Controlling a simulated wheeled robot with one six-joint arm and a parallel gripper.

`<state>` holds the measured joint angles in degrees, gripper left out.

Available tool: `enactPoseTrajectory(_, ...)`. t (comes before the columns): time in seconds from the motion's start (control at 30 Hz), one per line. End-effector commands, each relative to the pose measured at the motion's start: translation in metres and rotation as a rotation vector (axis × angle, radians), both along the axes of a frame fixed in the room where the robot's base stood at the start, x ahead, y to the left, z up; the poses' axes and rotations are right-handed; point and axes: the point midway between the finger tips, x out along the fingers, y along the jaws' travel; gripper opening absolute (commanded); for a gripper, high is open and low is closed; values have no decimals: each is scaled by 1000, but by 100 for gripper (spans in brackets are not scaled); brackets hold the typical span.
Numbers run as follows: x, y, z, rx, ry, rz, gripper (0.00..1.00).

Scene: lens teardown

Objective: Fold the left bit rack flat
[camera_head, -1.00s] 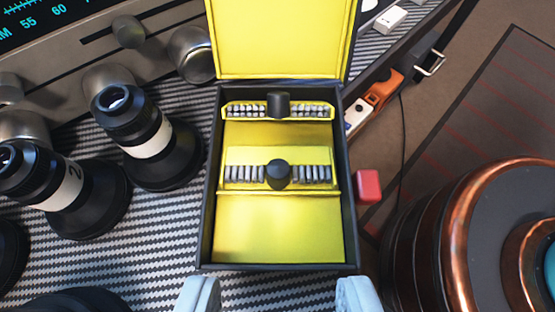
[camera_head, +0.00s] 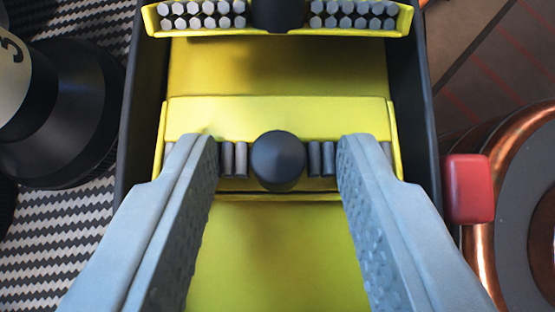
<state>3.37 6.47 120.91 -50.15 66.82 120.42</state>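The black box (camera_head: 143,120) with a yellow interior fills the middle of the view. The nearer bit rack (camera_head: 280,113) is a yellow flap across the box with a row of grey bits and a round black knob (camera_head: 278,160) at its centre. A second bit rack (camera_head: 407,17) stands farther back, with two rows of bits and its own black knob (camera_head: 278,12). My gripper (camera_head: 278,165) is open, its two grey-blue fingers to the left and right of the nearer knob with a gap on both sides. The fingers hide the outer bits of that rack.
A red block (camera_head: 467,188) sits at the right outside wall of the box. A copper-rimmed round part (camera_head: 500,220) lies beyond it. A black lens part (camera_head: 75,110) stands close to the left wall on the striped mat (camera_head: 70,235). The yellow floor (camera_head: 278,260) in front is bare.

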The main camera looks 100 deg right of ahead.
Motion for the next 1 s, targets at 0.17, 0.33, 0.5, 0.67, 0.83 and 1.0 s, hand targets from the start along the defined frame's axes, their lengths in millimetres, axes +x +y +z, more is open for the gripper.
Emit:
enactPoseTrajectory(0.17, 0, 0, 0, 0, 0, 0, 26)
enactPoseTrajectory(0.33, 0, 0, 0, 0, 0, 0, 0)
enactPoseTrajectory(0.5, 0, 2, -2, -25, 7, 0, 0)
enactPoseTrajectory(0.67, 0, 4, -6, -106, 18, 1, 0)
enactPoseTrajectory(0.83, 0, 4, -6, -139, 19, 0, 0)
enactPoseTrajectory(1.0, 0, 4, -6, -138, 18, -1, 0)
